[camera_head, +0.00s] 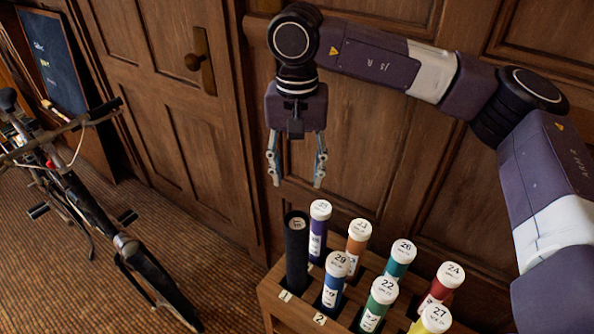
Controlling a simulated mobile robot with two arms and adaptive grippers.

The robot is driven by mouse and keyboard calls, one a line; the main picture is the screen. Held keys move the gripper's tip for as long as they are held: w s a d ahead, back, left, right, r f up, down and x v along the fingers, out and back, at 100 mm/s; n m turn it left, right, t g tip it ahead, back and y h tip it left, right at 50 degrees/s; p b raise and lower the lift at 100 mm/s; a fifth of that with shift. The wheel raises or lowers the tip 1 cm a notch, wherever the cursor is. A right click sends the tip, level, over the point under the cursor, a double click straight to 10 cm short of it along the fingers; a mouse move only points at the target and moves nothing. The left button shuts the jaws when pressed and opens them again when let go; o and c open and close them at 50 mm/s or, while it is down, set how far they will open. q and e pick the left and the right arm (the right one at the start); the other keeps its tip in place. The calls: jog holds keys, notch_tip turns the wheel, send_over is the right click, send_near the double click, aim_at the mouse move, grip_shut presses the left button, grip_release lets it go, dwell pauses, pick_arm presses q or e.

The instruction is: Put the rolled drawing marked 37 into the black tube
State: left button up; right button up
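A black tube (297,262) stands upright at the left end of a wooden rack. White-capped coloured rolls stand behind and to the right, marked 29 (334,284), 22 (376,311), 26 (396,269), 24 (434,294) and 27 (436,318). I cannot clearly read a 37 on any of them. My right gripper (296,184) points down, open and empty, above the black tube and apart from it. My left gripper is out of view.
The wooden rack (273,293) has small number tags on its front edge. An orange roll (355,247) and a purple roll (318,237) stand in its back row. Wood panelling rises close behind. A bicycle (95,215) stands at left; carpet lies clear between.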

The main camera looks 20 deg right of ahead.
jog(key=shift+r, duration=0.1)
notch_tip(320, 180, up, 12)
dwell(0.5)
dwell(0.9)
